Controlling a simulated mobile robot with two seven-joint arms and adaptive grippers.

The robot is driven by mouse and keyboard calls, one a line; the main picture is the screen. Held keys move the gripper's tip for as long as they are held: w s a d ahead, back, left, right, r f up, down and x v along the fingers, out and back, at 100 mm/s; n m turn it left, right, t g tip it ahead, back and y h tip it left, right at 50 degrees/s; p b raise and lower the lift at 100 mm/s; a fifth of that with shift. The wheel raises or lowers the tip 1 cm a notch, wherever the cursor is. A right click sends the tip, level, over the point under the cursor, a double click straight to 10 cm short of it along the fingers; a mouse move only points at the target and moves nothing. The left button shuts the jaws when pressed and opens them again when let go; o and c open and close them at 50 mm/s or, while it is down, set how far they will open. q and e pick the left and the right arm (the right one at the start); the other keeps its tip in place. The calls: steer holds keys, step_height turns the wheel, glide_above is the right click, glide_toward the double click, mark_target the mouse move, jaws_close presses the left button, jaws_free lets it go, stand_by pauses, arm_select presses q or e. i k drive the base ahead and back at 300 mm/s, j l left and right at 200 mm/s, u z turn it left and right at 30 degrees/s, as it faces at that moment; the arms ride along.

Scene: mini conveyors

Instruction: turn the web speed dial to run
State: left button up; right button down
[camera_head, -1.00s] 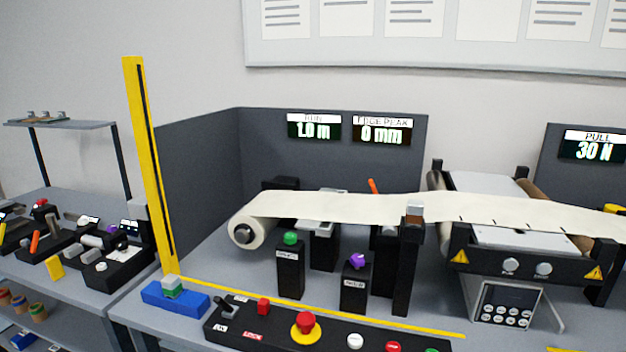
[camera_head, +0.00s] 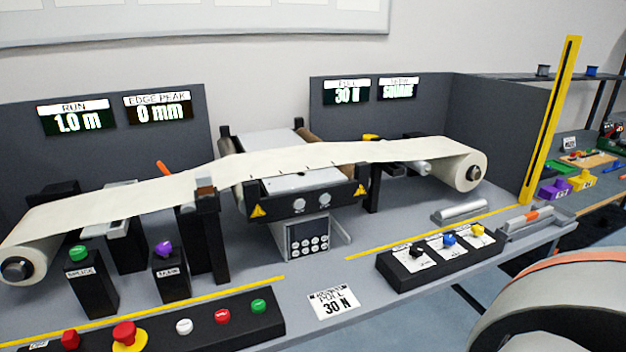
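A black control box (camera_head: 392,272) stands near the front edge of the bench, right of centre. It carries three dials on white label plates: a black dial (camera_head: 416,250), a blue dial (camera_head: 449,239) and a yellow dial (camera_head: 477,230). The label print is too small to read, so I cannot tell which is the web speed dial or its setting. The pale web (camera_head: 300,158) runs from a left roll (camera_head: 28,258) over the middle unit to a right roll (camera_head: 468,172). Neither of my grippers is in view.
A button panel (camera_head: 165,312) with red, white and green buttons lies at the front left. A yellow post (camera_head: 552,120) rises at the right. Displays (camera_head: 76,118) read 1.0 m, 0 mm and 30 N.

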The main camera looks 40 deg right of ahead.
mark_target(416, 252)
steer(key=z, duration=2.05)
